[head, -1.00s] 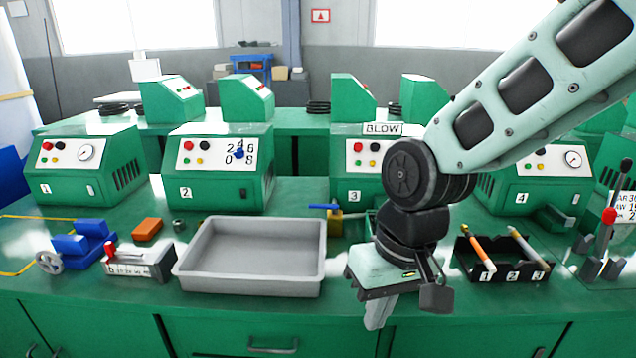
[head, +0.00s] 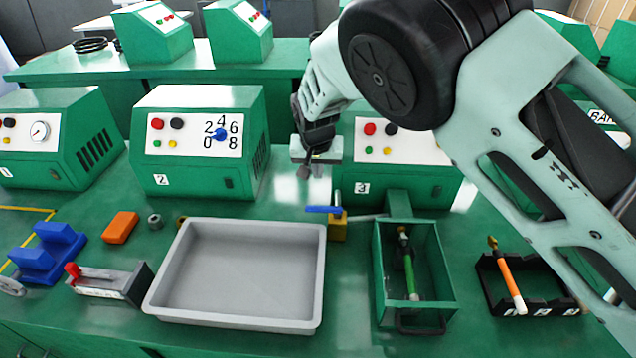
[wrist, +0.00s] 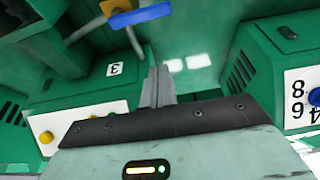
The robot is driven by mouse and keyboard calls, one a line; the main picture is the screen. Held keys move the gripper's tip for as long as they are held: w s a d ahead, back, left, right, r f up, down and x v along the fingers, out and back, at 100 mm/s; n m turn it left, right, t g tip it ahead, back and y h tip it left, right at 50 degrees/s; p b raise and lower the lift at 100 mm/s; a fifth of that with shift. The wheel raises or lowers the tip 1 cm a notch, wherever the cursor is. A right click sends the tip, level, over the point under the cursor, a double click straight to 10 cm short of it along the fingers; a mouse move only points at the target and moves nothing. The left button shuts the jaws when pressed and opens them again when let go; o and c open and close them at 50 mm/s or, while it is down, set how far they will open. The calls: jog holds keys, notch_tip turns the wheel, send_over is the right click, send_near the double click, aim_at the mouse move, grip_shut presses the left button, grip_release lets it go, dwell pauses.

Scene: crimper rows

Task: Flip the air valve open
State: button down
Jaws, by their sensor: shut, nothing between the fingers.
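The air valve has a brass body (head: 337,228) and a blue lever (head: 322,209). It stands on the green bench between the grey tray and machine 3, and its lever lies flat, pointing left. In the wrist view the blue lever (wrist: 141,18) and brass body (wrist: 113,7) show at the top. My gripper (head: 303,172) hangs above and behind the valve, near the front of machine 3, apart from the lever. In the wrist view its fingers (wrist: 158,85) are together and empty.
The grey tray (head: 160,290) lies left of the valve. A green open box (head: 445,310) with a green-handled tool stands to the right. Machine 2 (head: 255,140) and machine 3 (head: 440,190) stand behind. Bench between tray and machine 2 is mostly free.

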aim_at(324, 212)
dwell(0.3)
notch_tip(324, 212, down, 9)
jog(key=p, duration=0.6)
jog(key=shift+s+f+p, duration=0.2)
jog(key=shift+s+p, duration=0.1)
jog(key=shift+s, duration=0.05)
